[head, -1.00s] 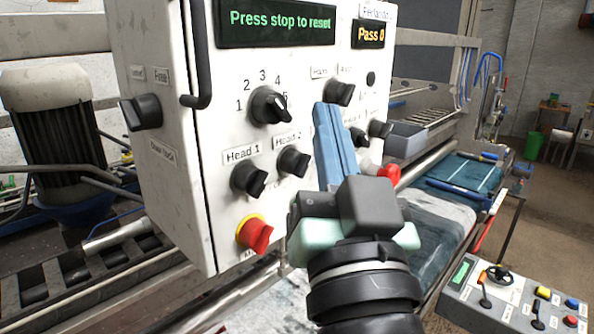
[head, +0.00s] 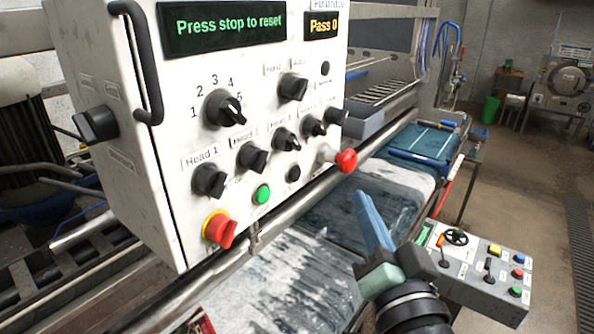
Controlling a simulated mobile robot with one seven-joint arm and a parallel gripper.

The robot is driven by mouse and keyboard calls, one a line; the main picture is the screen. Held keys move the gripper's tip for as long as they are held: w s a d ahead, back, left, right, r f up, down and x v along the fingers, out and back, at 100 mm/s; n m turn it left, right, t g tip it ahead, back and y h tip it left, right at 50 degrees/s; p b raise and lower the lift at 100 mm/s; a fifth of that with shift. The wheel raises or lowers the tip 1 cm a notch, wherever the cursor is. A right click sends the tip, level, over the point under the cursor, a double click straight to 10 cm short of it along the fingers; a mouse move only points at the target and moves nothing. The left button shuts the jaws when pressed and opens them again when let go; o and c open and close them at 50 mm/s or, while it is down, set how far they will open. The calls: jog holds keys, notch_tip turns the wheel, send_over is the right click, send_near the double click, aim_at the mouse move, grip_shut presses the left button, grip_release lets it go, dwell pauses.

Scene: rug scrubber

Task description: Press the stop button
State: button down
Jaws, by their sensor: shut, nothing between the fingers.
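The white control panel (head: 125,190) has a display (head: 225,28) reading "Press stop to reset". A red mushroom button (head: 346,160) stands out at the panel's lower right. A red knob on a yellow ring (head: 218,230) sits at the lower left. A green button (head: 262,194) and a black button (head: 293,173) lie between them. No readable label tells which one is the stop button. My gripper (head: 362,198), with blue fingers, is shut and empty. It is apart from the panel, below and right of the mushroom button in the picture.
Black rotary knobs (head: 224,109) stick out of the panel, and a black handle (head: 142,60) is on its edge. A grey control box (head: 470,275) with coloured buttons and levers stands right of my gripper. Wet rugs (head: 390,190) lie below the panel.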

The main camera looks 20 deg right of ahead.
jog(key=w+a+p, duration=0.2)
jog(key=w+a, duration=0.3)
jog(key=w, duration=0.1)
jog(key=shift+p, duration=0.4)
jog(key=shift+w, duration=0.1)
dwell(1.6)
jog(key=shift+w+a, duration=0.2)
jog(key=shift+w, duration=0.05)
jog(key=shift+w+a+p, duration=0.25)
jog(key=shift+w+p, duration=0.05)
jog(key=shift+p, duration=0.05)
dwell(1.0)
jog(key=shift+s+d, duration=0.1)
jog(key=shift+s+d+b, duration=0.4)
jog(key=shift+s, duration=0.1)
jog(key=shift+s+d+b, duration=0.5)
jog(key=shift+s+d, duration=0.3)
jog(key=shift+s, duration=0.2)
jog(key=shift+s+d+b, duration=0.5)
jog(key=shift+s+d, duration=0.25)
jog(key=shift+s, duration=0.25)
